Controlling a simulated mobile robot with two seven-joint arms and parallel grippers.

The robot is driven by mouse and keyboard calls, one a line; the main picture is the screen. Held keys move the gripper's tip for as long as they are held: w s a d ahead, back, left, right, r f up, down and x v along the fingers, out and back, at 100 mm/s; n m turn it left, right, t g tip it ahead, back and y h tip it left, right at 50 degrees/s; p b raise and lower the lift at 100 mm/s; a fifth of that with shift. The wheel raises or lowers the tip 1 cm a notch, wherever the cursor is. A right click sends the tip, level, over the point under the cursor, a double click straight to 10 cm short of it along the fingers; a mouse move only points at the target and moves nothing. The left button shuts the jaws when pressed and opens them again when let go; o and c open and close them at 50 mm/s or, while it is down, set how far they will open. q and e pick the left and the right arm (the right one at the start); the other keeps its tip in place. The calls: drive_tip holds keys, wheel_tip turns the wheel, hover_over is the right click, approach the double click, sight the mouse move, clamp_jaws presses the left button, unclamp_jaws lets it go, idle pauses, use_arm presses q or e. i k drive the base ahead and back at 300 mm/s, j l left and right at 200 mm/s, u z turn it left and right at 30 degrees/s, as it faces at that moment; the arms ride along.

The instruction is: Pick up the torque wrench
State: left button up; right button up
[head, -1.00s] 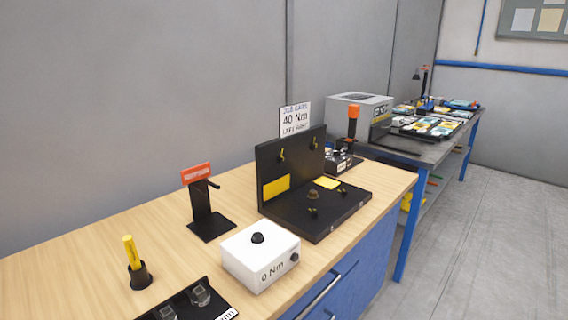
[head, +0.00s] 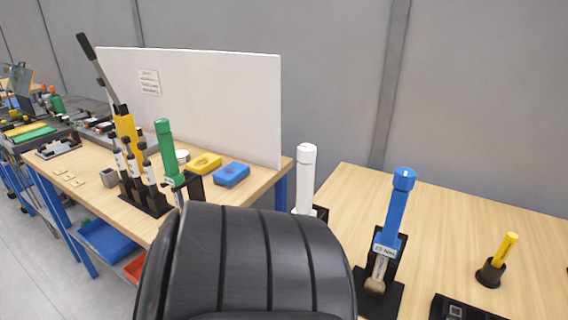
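A blue-handled torque wrench (head: 396,218) stands upright, slightly tilted, in a black stand on the wooden bench; its label seems to read 25 Nm. A white-handled tool (head: 306,178) stands to its left, its lower part hidden. A green-handled tool (head: 168,154) stands further left on another bench. Which of these the task means I cannot tell for certain. Neither gripper is in view.
A black ribbed shape very close to the camera, perhaps part of me, hides the lower middle. A yellow-handled tool (head: 498,259) stands in a black holder at right. Yellow (head: 204,164) and blue (head: 231,175) blocks lie on the left bench (head: 92,152) before a white panel (head: 205,95).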

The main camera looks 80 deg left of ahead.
sight(305, 172)
drive_tip(key=u, duration=0.45)
drive_tip(key=j+u, duration=0.15)
drive_tip(key=u, duration=0.25)
drive_tip(key=k+j+u, duration=0.1)
drive_tip(key=u, duration=0.35)
drive_tip(key=j+u, duration=0.1)
drive_tip(key=u, duration=0.3)
